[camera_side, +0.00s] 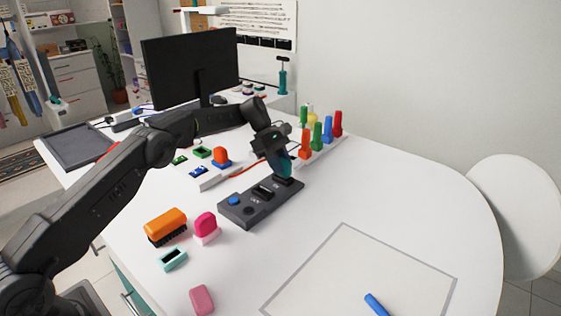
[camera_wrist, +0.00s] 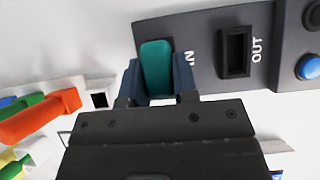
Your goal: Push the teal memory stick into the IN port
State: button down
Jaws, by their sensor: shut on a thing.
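The teal memory stick (camera_wrist: 156,68) is held upright between the two fingers of my gripper (camera_wrist: 157,82), which is shut on it. In the side view, my gripper (camera_side: 284,164) and the stick are at the far end of the dark grey port panel (camera_side: 247,212). The stick stands over the IN end, next to the partly covered IN label (camera_wrist: 190,64). The IN port's opening is hidden by the stick and fingers. I cannot tell whether the stick's lower end is inside it. The OUT port (camera_wrist: 236,50) beside it is empty.
A blue button (camera_side: 234,201) is on the panel's near end. A rack of coloured sticks (camera_side: 318,136) stands behind my gripper. A white tray (camera_side: 206,177) with small parts is left of the panel. An orange brush (camera_side: 165,224) and pink pieces lie in front.

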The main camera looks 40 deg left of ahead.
aim_at(281, 159)
jog(key=shift+f, duration=0.65)
jog(key=c, duration=0.8)
grip_release()
jog(key=shift+r, duration=0.55)
jog(key=r, duration=0.3)
jog(key=shift+s+a+r, duration=0.15)
jog(key=shift+a+r, duration=0.1)
jog(key=shift+a, duration=0.1)
jog(key=s+a+r, duration=0.5)
jog(key=a+r, duration=0.1)
jog(key=a, duration=0.3)
jog(key=shift+s+a+r, duration=0.15)
jog(key=shift+s+r, duration=0.05)
jog(key=shift+s, duration=0.2)
